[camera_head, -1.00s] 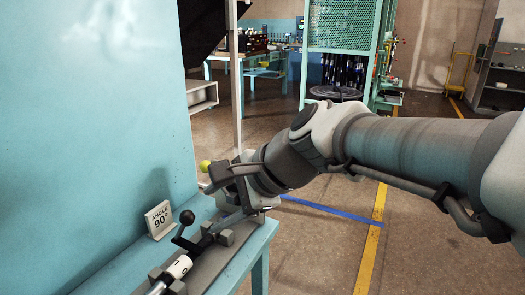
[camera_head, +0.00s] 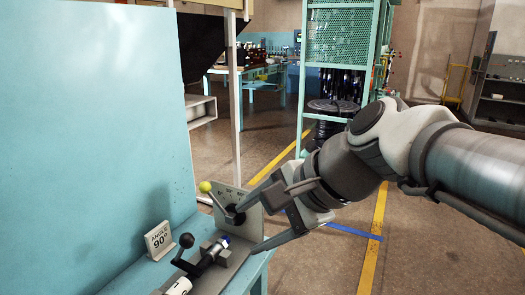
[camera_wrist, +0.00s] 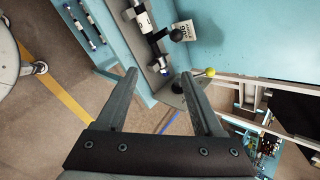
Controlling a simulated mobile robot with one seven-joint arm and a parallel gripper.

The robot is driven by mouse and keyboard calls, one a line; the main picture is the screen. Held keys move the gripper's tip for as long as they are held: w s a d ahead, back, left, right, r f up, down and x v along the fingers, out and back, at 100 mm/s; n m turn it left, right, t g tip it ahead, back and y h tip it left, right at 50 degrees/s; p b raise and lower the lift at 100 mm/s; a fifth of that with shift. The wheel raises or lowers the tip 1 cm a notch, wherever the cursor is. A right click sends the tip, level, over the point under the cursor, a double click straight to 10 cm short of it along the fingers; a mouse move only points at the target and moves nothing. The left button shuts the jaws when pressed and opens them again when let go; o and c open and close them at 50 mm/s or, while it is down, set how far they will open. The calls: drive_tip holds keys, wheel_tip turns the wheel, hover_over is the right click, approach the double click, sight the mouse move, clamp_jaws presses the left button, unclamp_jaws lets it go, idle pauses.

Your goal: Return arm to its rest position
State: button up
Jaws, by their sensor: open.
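My gripper (camera_head: 250,222) is at the right end of the turquoise bench (camera_head: 128,277), its fingers spread and empty. One finger points toward the upright metal plate with a yellow-knobbed lever (camera_head: 205,187); the other is lower, by the bench's right edge. In the wrist view my gripper (camera_wrist: 158,82) is open with nothing between the fingers. The yellow knob (camera_wrist: 210,72) is beyond the right fingertip. A hose with a white label (camera_head: 179,287) lies in the clamp fixture, which has a black-knobbed handle (camera_head: 186,240). Whether a finger touches the plate, I cannot tell.
An "ANGLE 90°" sign (camera_head: 159,240) stands on the bench against the turquoise panel (camera_head: 90,130). A green mesh rack (camera_head: 338,40) and a workbench (camera_head: 245,72) stand farther back. The floor to the right of the bench is open, with yellow and blue lines.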

drive_tip(key=s+d+f+n+t+h, duration=0.1)
drive_tip(key=s+d+f+n+h, duration=0.3)
drive_tip(key=d+n, duration=0.3)
drive_tip(key=s+d+f+n+h, duration=0.3)
drive_tip(key=d+f+n, duration=0.1)
drive_tip(key=d, duration=0.4)
wheel_tip(320, 180, up, 15)
drive_tip(key=p, duration=1.5)
drive_tip(key=shift+a, duration=0.1)
